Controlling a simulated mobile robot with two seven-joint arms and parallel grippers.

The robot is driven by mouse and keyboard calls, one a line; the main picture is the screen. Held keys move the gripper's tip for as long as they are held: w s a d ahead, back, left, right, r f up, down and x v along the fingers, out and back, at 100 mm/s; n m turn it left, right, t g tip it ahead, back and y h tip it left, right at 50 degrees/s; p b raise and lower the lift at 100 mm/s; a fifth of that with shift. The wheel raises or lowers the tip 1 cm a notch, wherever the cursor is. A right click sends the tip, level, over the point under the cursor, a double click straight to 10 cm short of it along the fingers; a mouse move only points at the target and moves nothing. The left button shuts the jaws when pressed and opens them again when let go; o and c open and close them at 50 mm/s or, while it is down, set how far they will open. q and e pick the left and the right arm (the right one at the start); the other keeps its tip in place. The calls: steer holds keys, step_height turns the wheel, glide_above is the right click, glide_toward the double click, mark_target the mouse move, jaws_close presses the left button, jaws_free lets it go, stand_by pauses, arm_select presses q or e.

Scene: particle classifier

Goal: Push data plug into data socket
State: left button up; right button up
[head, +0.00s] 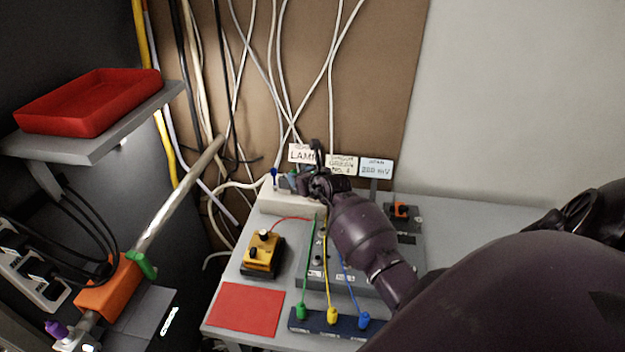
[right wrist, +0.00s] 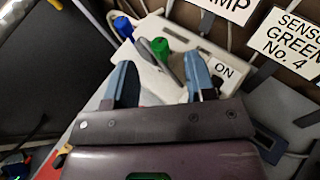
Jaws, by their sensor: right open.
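A white box (head: 283,204) stands at the back of the grey table; it also shows in the right wrist view (right wrist: 150,80). A blue-ended part (right wrist: 123,26) and a green-ended part (right wrist: 160,48) stand up from it. I cannot tell which part is the data plug, and no data socket is clearly readable. My right gripper (head: 303,186) is over the box. In the right wrist view, the right gripper (right wrist: 160,80) is open, its blue-grey fingers apart on either side of the green-ended part's line, with nothing clearly held. My left gripper is not in view.
A yellow device (head: 262,254) with a red lead and a red mat (head: 246,309) lie on the table. A dark strip (head: 320,325) holds green, yellow and blue plugs. Label cards (head: 376,168) stand behind the box. A red tray (head: 90,102) and orange block (head: 108,292) are left.

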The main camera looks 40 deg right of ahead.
steer(key=v, duration=0.7)
steer(key=shift+s, duration=0.2)
stand_by(0.4)
